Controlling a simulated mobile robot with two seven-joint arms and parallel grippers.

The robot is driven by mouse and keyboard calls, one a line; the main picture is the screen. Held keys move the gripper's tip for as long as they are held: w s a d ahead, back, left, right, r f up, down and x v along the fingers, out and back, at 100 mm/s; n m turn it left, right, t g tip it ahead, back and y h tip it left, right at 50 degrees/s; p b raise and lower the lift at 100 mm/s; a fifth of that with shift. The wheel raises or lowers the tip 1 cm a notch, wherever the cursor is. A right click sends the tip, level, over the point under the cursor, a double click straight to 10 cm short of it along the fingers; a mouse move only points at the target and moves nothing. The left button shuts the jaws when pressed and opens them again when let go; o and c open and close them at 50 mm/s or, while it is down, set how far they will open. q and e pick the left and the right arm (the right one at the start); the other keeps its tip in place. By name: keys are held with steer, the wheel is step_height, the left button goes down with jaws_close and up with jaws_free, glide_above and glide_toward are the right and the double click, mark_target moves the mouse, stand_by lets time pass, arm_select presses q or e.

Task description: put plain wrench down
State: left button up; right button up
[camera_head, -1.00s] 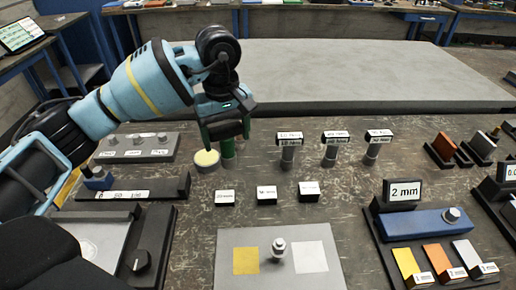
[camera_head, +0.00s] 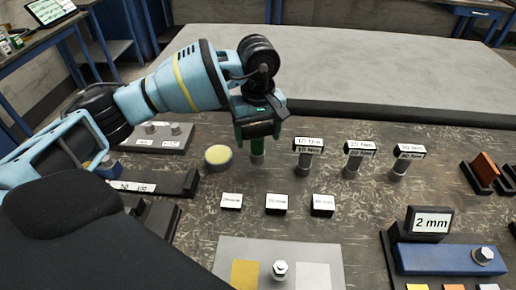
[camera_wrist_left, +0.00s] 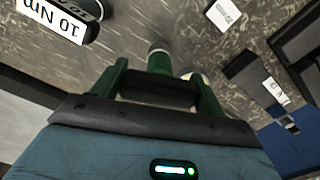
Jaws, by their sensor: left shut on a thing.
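My left gripper (camera_head: 257,131) comes down from above, over the bench, shut on the plain wrench (camera_head: 257,152). Below the jaws the wrench shows as an upright green shaft; its upper part is hidden by the gripper in the head view. In the left wrist view the gripper (camera_wrist_left: 160,88) has a finger on each side of a dark bar, and the green shaft (camera_wrist_left: 160,62) shows beyond it. I cannot tell whether the lower end touches the bench. The wrench is right of a round cup with a pale yellow top (camera_head: 218,157). My right gripper is not in view.
The 10 Nm wrench (camera_head: 305,162) stands close to the right, with two more labelled wrenches beyond it. Small label blocks (camera_head: 276,204) sit in front. A grey pad with yellow and white squares (camera_head: 238,249) lies nearer. A black rack (camera_head: 165,182) is at left.

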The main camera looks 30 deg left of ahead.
mark_target(258, 148)
arm_select(q)
steer(key=shift+f, duration=2.2)
steer(key=shift+f, duration=0.2)
steer(key=o, duration=1.3)
steer(key=shift+c, duration=0.2)
step_height(258, 148, up, 12)
steer(key=shift+r, duration=0.2)
steer(key=shift+f, duration=0.1)
